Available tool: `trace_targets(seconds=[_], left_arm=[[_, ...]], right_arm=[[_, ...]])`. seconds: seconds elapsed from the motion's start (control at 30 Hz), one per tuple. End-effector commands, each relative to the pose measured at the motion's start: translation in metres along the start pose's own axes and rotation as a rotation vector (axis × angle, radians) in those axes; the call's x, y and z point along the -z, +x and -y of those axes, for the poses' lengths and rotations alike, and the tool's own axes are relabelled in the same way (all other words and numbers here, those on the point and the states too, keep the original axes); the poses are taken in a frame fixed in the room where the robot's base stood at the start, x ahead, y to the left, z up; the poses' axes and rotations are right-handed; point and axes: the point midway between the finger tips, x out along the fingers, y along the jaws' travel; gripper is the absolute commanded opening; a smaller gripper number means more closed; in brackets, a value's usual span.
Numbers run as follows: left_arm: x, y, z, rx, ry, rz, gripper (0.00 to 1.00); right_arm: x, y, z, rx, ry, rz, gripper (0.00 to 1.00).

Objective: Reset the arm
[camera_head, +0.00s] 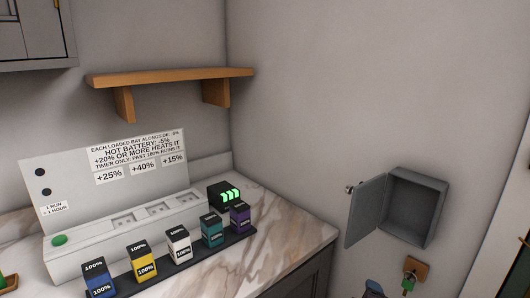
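Neither of my grippers shows clearly in the head view, so I cannot see what they hold. A small dark bluish shape (374,288) is cut off by the bottom edge, and I cannot tell what it is.
A grey charger (75,245) with signs and a green button stands on the marble counter (280,230). Several coloured batteries marked 100% stand in a dark rack (190,265) before it. A black box with green bars (225,195) sits behind. An open grey wall box (415,208) and wooden shelf (170,76) are on the walls.

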Motion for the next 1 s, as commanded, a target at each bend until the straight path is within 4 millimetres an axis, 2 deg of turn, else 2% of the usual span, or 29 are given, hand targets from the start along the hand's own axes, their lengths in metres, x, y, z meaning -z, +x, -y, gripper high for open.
trace_targets(seconds=[0.23,0.3,0.4,0.53,0.7,0.83,1.0], left_arm=[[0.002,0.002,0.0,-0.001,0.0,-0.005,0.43],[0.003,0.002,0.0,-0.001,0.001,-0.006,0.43],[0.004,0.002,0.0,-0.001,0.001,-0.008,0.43],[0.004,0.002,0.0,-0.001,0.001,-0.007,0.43],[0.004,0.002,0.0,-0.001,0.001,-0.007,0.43],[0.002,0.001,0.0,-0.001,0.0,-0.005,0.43],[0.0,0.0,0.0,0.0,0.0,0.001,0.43]], right_arm=[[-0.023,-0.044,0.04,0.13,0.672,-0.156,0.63],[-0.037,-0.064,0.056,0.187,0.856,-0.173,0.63],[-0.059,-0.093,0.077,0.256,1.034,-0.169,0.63],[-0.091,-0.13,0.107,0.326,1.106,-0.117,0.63],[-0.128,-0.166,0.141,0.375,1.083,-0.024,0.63],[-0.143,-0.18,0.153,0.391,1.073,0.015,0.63],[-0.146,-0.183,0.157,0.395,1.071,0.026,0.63]])
